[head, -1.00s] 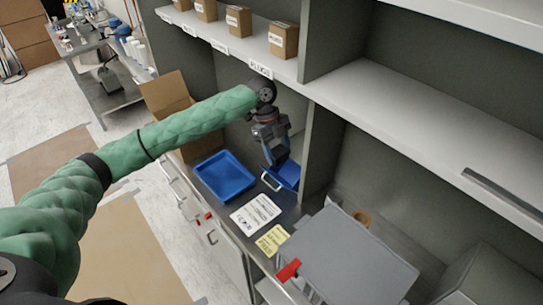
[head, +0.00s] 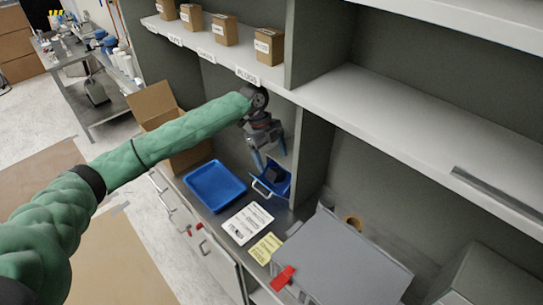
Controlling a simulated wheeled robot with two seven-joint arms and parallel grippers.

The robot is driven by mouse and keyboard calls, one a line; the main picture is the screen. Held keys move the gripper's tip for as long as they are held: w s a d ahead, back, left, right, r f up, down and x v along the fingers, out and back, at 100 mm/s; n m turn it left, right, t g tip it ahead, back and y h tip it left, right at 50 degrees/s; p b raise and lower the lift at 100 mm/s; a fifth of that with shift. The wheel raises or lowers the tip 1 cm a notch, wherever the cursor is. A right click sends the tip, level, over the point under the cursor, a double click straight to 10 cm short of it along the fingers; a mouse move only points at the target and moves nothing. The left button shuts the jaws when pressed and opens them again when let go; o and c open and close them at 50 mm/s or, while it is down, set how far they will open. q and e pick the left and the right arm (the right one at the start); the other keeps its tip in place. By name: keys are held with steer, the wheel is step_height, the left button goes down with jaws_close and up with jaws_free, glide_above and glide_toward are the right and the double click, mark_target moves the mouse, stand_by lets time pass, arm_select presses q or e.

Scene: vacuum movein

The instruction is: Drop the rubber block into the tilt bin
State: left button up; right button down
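The blue tilt bin (head: 283,190) stands on the counter against the upright divider, its white handle facing the front left. A dark block (head: 275,174), which looks like the rubber block, lies inside the bin. My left gripper (head: 270,160) is above the bin's opening. Its two blue-grey fingers are spread apart with nothing between them, so it is open and empty. My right gripper is not in view.
A blue tray (head: 216,188) lies left of the bin. A white label sheet (head: 246,223) and a yellow one (head: 265,248) lie in front. A grey box (head: 345,262) is at right. A shelf (head: 222,50) with small cartons hangs above; an open carton (head: 152,104) stands behind the arm.

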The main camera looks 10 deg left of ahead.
arm_select(q)
steer(key=shift+r, duration=0.15)
steer(key=shift+w+a+r+p, duration=0.1)
steer(key=shift+a+r+p, duration=0.05)
steer(key=shift+r+p, duration=0.2)
steer(key=w+a+r, duration=0.1)
steer(key=w+a, duration=0.6)
steer(key=a, duration=0.3)
steer(key=shift+a+r, duration=0.35)
steer(key=shift+a, duration=0.05)
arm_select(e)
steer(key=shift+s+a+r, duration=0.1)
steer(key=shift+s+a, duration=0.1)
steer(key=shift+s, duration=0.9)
